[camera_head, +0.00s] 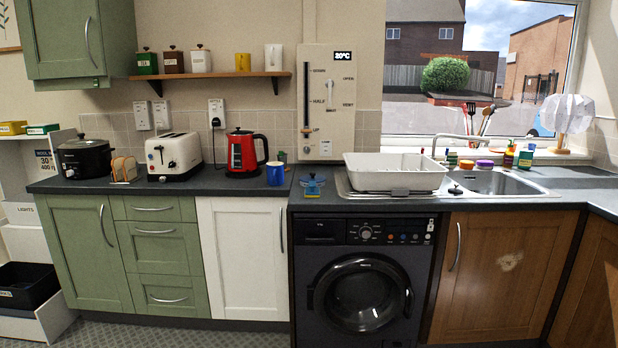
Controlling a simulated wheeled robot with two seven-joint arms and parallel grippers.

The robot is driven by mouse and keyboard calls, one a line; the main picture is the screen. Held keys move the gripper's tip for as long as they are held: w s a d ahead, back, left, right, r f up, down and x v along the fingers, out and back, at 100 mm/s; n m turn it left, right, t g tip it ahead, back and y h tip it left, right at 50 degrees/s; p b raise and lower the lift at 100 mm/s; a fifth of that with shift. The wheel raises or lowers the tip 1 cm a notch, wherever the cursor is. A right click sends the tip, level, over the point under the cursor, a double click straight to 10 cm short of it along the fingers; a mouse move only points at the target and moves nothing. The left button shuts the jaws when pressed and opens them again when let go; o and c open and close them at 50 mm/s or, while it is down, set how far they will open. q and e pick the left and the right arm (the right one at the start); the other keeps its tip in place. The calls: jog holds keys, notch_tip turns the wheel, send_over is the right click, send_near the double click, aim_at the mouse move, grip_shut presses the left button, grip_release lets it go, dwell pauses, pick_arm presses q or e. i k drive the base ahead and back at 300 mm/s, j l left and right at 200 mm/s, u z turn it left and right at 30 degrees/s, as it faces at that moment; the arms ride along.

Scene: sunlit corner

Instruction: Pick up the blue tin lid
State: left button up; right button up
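A small blue object (312,188), which looks like the blue tin lid, sits on the dark worktop above the washing machine's left side. A darker blue part shows on top of it, and it is too small to make out fully. A blue mug (275,174) stands to its left. Neither of my grippers is in view.
A red kettle (243,153), a white toaster (173,155) and a black slow cooker (84,158) stand to the left. The worktop in front of the kettle is clear.

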aim_at(313, 176)
jog(key=i+j+z, duration=0.1)
jog(key=i+j, duration=1.45)
jog(key=i+l, duration=0.05)
jog(key=i, duration=0.05)
